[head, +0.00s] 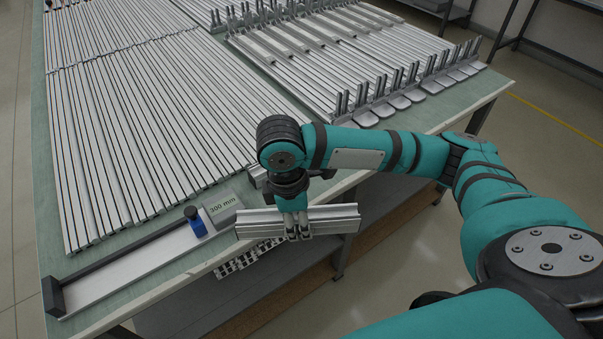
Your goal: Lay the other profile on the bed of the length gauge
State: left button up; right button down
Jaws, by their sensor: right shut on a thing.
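My right gripper (297,229) is shut on a short silver profile (335,218). It holds the profile lengthwise across the picture, at the table's front edge, just right of the length gauge. The length gauge (130,262) lies at the table's front left. It has a pale flat bed, a dark end stop (54,297) at its left end, a blue knob (195,222) and a plate marked 300 mm (222,207) at its right. The gauge bed looks empty. My left gripper is not in view.
Many long silver profiles (130,140) lie in rows on the green table (52,235). A shelf (270,295) sits under the table. Floor is free at the right.

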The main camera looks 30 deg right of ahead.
jog(key=n, duration=0.2)
jog(key=f+n, duration=0.1)
jog(key=d+f+n, duration=0.1)
jog(key=n, duration=0.1)
jog(key=shift+w+n+t, duration=0.3)
jog(key=shift+w+d, duration=0.1)
jog(key=shift+w, duration=0.1)
jog(key=shift+n, duration=0.3)
jog(key=w+d, duration=0.2)
jog(key=w, duration=0.2)
jog(key=w+d+f+p, duration=0.1)
jog(key=w+d, duration=0.1)
jog(key=w, duration=0.2)
jog(key=w+d+p, duration=0.1)
jog(key=w+d, duration=0.2)
jog(key=w, duration=0.2)
jog(key=shift+f, duration=0.25)
jog(key=f, duration=0.1)
jog(key=f+p, duration=0.1)
jog(key=f, duration=0.1)
jog(key=shift+w+d+f, duration=0.2)
jog(key=shift+w, duration=0.15)
jog(key=shift+f, duration=0.15)
jog(key=c, duration=0.8)
grip_release()
jog(key=shift+f, duration=0.15)
